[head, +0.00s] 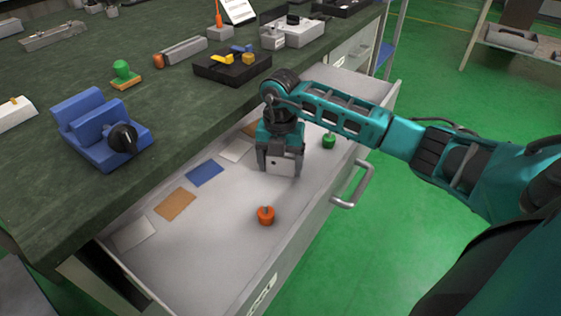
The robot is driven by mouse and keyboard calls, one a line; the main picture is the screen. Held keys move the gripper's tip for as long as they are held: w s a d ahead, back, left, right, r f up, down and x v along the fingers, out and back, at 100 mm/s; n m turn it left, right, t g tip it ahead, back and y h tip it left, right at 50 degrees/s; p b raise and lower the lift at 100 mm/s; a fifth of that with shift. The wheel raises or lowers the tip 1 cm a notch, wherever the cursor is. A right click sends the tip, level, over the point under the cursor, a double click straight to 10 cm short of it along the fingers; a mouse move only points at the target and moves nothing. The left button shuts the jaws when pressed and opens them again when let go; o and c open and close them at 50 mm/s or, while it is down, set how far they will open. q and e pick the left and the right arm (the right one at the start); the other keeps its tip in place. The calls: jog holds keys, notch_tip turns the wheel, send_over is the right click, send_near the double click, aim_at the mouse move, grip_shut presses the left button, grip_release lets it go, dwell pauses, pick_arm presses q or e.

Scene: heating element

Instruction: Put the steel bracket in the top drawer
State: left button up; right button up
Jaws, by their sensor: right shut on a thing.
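The top drawer (215,245) is pulled out from under the dark workbench, with its floor in view. My right gripper (280,172) reaches in from the right and points down inside the drawer. It is shut on the steel bracket (282,164), a small grey plate between the fingers. The bracket is low, at or near the drawer floor; I cannot tell whether it touches. My left gripper is out of view.
The drawer holds an orange knob (265,215), a green knob (329,140) and several flat cards, one of them blue (205,173). The drawer handle (353,187) sticks out at the right. A blue fixture (100,130) and other tools stand on the workbench (60,200).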

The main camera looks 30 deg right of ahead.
jog(key=o, duration=1.1)
jog(key=shift+f, duration=0.1)
jog(key=shift+o, duration=0.2)
notch_tip(320, 180, up, 12)
jog(key=p, duration=0.3)
jog(key=shift+r, duration=0.2)
